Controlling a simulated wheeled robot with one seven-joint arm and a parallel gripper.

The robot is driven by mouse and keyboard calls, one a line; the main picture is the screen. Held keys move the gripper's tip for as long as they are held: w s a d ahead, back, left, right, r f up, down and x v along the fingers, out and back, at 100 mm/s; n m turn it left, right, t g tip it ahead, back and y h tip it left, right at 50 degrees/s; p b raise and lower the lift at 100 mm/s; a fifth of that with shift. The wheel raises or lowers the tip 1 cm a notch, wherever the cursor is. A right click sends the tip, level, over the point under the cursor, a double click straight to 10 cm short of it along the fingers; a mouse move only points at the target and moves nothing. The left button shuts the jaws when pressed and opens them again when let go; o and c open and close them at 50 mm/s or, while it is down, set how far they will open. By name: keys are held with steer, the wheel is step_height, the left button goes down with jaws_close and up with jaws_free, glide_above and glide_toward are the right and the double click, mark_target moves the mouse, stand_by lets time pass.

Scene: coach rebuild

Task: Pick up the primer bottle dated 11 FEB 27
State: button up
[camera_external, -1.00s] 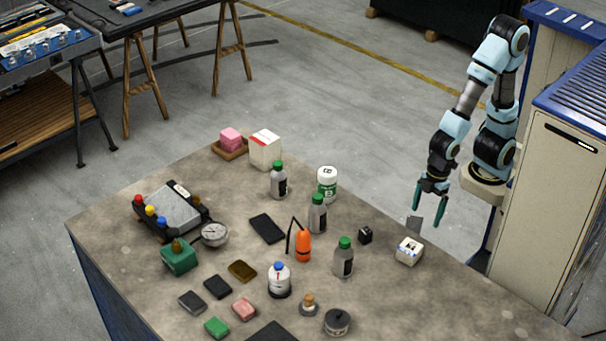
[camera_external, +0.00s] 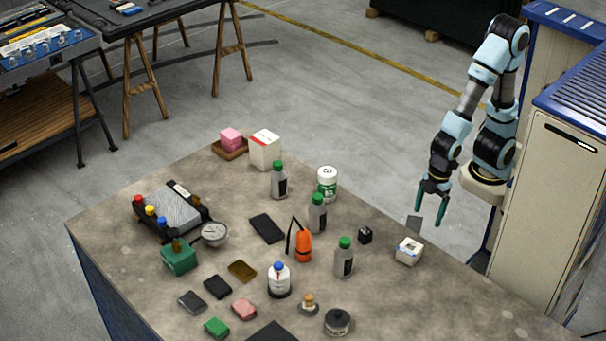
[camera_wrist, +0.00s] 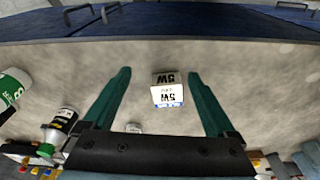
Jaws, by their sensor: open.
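Three grey bottles with green caps and dark labels stand upright on the bench: one at the back (camera_external: 279,182), one in the middle (camera_external: 317,216) and one nearer the front (camera_external: 343,262). Their dates are too small to read, so I cannot tell which is dated 11 FEB 27. My gripper (camera_external: 430,204) is open and empty, off to the right of the bottles near the bench's right edge. In the wrist view my gripper (camera_wrist: 159,76) shows its two fingers apart with nothing held between them.
A small white box (camera_external: 409,251) lies near the bench's right edge; it also shows in the wrist view (camera_wrist: 168,96). A white-and-green tub (camera_external: 327,183), an orange bottle (camera_external: 303,246) and a small black block (camera_external: 365,235) stand close to the bottles.

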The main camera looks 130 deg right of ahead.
mark_target(343, 246)
steer(key=shift+c, duration=1.1)
